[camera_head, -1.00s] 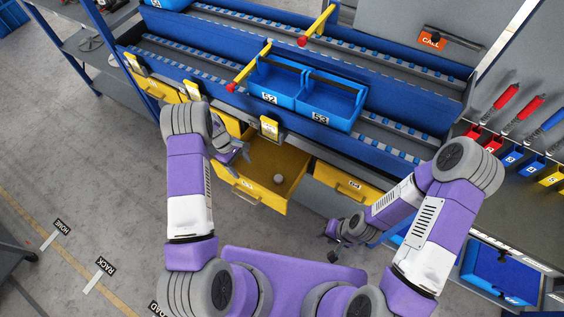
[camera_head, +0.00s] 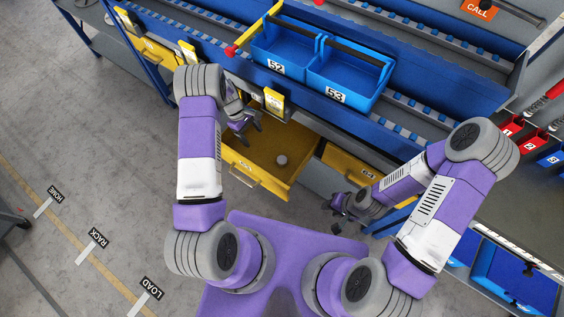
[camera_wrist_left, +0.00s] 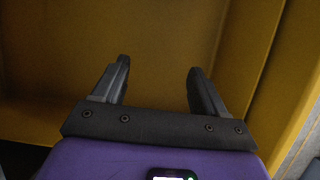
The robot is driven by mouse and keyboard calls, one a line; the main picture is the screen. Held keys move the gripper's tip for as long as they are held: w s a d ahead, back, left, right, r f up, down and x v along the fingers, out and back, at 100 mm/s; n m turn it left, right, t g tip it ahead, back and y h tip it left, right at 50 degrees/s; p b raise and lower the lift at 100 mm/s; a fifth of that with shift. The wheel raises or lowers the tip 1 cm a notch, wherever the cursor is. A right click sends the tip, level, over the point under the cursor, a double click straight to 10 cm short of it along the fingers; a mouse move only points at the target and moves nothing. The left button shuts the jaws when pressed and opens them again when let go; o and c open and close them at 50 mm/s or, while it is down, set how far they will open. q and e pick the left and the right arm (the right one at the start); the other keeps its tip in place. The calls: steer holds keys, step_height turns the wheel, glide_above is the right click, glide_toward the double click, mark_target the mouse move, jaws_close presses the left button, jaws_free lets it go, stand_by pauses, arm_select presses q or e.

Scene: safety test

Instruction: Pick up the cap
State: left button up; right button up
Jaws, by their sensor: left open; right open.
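The cap looks to be the small grey round piece (camera_head: 281,160) lying in the open yellow drawer (camera_head: 240,172), towards its right side. My left gripper (camera_head: 250,127) is at the drawer's back left, open and apart from the cap. In the left wrist view the left gripper's fingers (camera_wrist_left: 158,85) are spread with nothing between them, facing the yellow drawer inside (camera_wrist_left: 160,40); the cap does not show there. My right gripper (camera_head: 338,207) hangs low, right of the drawer, open and away from the cap.
Blue bins 52 (camera_head: 277,68) and 53 (camera_head: 335,96) sit on the rack above the drawer. A yellow drawer marked 64 (camera_head: 358,168) is at the right. A blue tray (camera_head: 512,280) lies lower right.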

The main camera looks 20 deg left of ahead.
arm_select(q)
glide_above(283, 160)
steer(key=a, duration=0.3)
steer(key=shift+w+d+b, duration=0.2)
steer(key=shift+w+b, duration=0.25)
steer(key=b+x, duration=0.1)
steer(key=x, duration=0.4)
steer(key=shift+b, duration=0.3)
steer(key=c, duration=1.1)
